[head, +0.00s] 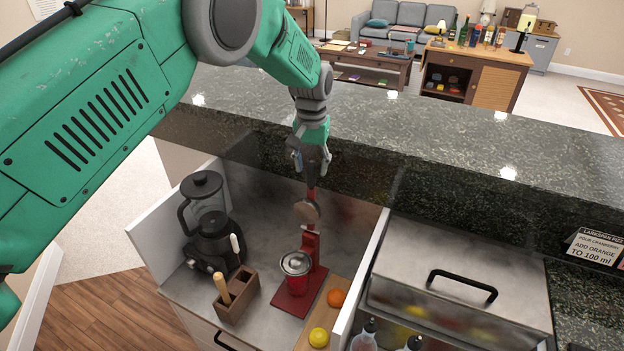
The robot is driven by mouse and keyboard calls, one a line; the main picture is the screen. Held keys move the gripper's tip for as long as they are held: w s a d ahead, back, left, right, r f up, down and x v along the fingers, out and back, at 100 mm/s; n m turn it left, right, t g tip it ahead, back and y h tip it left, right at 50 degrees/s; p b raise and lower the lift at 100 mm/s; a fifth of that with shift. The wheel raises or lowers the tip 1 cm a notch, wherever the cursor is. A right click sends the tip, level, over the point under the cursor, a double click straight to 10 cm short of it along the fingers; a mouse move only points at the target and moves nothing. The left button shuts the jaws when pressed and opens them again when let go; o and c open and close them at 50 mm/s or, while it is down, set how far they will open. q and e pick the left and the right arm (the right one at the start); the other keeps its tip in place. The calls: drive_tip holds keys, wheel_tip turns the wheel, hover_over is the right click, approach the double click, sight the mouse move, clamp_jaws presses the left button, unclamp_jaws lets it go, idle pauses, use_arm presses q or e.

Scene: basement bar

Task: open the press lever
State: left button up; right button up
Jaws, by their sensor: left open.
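The red citrus press (311,245) stands upright on the counter, on a flat red base. The round press head (306,211) is up, clear of the strainer. The red lever (311,194) points up toward my left gripper. My left gripper (311,170) comes down from above with open fingers at the lever's upper end; I cannot tell whether they touch it. My right gripper is out of view.
A black coffee grinder or blender (211,235) and a wooden holder (237,296) stand left of the press. A board with an orange (336,298) and a lemon (318,338) lies to the right. The raised granite bar (430,130) runs behind. A steel lidded bin (455,285) is at right.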

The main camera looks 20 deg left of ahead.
use_arm(q)
wheel_tip(320, 180, up, 6)
drive_tip(key=shift+r, duration=0.25)
idle(0.4)
